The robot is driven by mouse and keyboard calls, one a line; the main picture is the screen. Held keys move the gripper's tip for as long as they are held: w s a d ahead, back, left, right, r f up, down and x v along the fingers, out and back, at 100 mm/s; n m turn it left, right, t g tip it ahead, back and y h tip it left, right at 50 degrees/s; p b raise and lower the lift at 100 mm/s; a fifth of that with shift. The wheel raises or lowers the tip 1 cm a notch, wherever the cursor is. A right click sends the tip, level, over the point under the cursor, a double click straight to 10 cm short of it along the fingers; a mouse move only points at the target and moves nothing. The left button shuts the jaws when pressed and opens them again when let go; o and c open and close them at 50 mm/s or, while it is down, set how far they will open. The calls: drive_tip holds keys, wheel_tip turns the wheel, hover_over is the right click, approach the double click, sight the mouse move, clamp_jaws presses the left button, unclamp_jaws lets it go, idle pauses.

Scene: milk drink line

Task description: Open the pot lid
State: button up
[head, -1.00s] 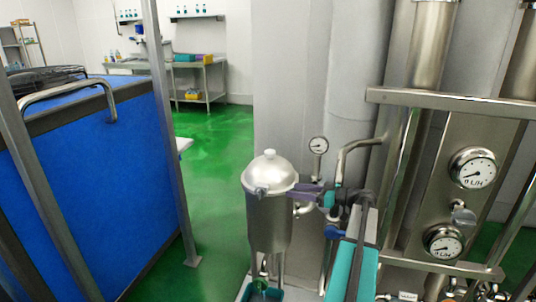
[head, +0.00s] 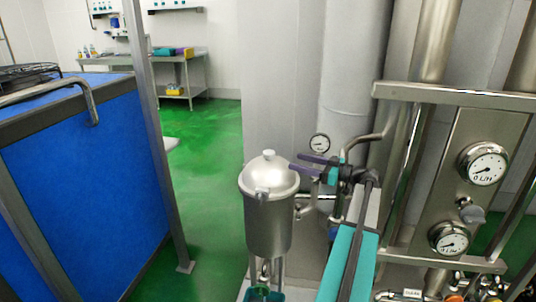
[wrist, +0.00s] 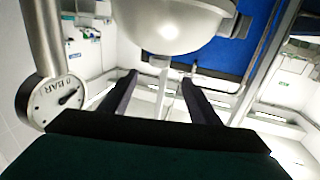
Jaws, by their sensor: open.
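The pot (head: 268,228) is a steel vessel on legs, standing upright left of my arm in the head view. Its domed steel lid (head: 258,178) sits on top, with a pale round knob (head: 268,154) at the crown. A small clamp (head: 262,194) shows on the front rim. My gripper (head: 296,163), with dark purple fingers, is open and empty at the lid's right side, around dome height. In the wrist view, the gripper (wrist: 160,88) has its two fingers spread apart. The rounded steel dome (wrist: 172,28) fills the top there; whether the fingers touch it is unclear.
A pressure gauge (head: 319,143) and pipes stand close behind my gripper; the gauge also shows in the wrist view (wrist: 50,102). A steel panel with dials (head: 483,163) is on the right. A blue partition (head: 85,180) is on the left, with green floor (head: 205,205) between.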

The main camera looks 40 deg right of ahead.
sight(269, 154)
drive_tip(key=shift+w, duration=0.15)
drive_tip(key=p+x, duration=0.2)
drive_tip(key=x, duration=1.1)
drive_tip(key=shift+w+a, duration=0.1)
drive_tip(key=shift+w, duration=0.1)
clamp_jaws()
drive_tip(key=shift+w+d+r+m, duration=0.5)
drive_tip(key=shift+d+r+m, duration=0.25)
drive_tip(key=shift+d, duration=0.1)
drive_tip(key=shift+w+d+r+b, duration=0.25)
drive_tip(key=shift+d+b, duration=0.15)
drive_tip(key=shift+b, duration=0.1)
drive_tip(key=shift+w+d+r+b, duration=0.3)
drive_tip(key=shift+d+r+b, duration=0.15)
drive_tip(key=shift+r, duration=0.2)
